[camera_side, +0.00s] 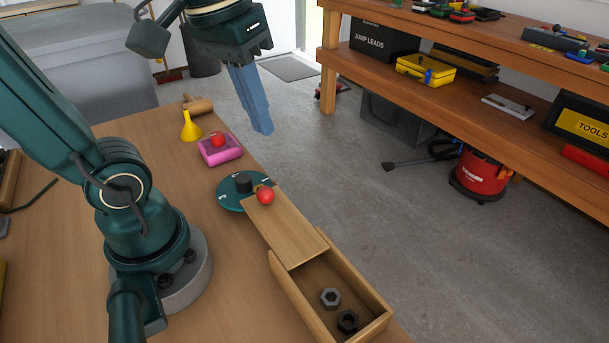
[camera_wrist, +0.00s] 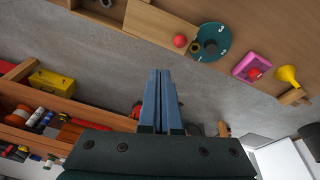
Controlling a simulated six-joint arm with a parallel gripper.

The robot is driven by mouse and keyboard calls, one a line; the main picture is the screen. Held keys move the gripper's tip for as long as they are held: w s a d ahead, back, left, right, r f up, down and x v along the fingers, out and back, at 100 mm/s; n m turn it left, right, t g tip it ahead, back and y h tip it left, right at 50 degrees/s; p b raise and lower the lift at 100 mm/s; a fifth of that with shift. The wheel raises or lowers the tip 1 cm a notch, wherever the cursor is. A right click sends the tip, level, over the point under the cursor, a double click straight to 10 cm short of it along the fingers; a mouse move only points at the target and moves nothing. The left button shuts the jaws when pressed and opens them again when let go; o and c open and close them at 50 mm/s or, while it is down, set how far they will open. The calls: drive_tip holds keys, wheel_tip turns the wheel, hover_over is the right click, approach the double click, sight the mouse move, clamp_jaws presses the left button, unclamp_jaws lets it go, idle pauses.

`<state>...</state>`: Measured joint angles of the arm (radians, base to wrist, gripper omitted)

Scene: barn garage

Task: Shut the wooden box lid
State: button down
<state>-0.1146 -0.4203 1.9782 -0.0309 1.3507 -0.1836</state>
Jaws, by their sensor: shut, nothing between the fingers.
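The wooden box (camera_side: 376,326) stands at the table's front right, its near part open with two dark hex nuts (camera_side: 330,297) inside. Its flat wooden lid (camera_side: 285,225) is slid partly off toward the far end, covering only the far part of the box. A red ball, seemingly a knob (camera_side: 265,196), sits at the lid's far end. In the wrist view the lid (camera_wrist: 155,24) and red knob (camera_wrist: 180,41) show at the top. My gripper (camera_side: 262,131), with blue fingers together and empty, hangs high beyond the table edge, apart from the lid; it also shows in the wrist view (camera_wrist: 166,72).
A green numbered dial (camera_side: 231,197) lies beside the lid's far end. Farther back are a pink block with a red ball (camera_side: 220,152), a yellow funnel (camera_side: 190,128) and a wooden-handled item (camera_side: 198,106). Shelves (camera_side: 470,98) stand across open floor.

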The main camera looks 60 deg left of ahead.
drive_tip(key=w+a+f+n+g+h, duration=0.2)
drive_tip(key=w+a+f+n+g, duration=0.15)
drive_tip(key=w+a+n, duration=0.4)
drive_tip(key=shift+m+g, duration=0.35)
drive_tip(key=shift+m, duration=0.6)
drive_tip(key=x, duration=0.3)
drive_tip(key=s+x, duration=0.1)
drive_tip(key=x, duration=0.6)
drive_tip(key=shift+s+a, duration=0.35)
drive_tip(key=shift+s, duration=0.05)
drive_tip(key=shift+s+d+f, duration=0.2)
drive_tip(key=shift+s+d, duration=0.2)
drive_tip(key=shift+d, duration=0.1)
hover_over(309, 247)
drive_tip(key=w, duration=0.1)
drive_tip(key=shift+a, duration=0.45)
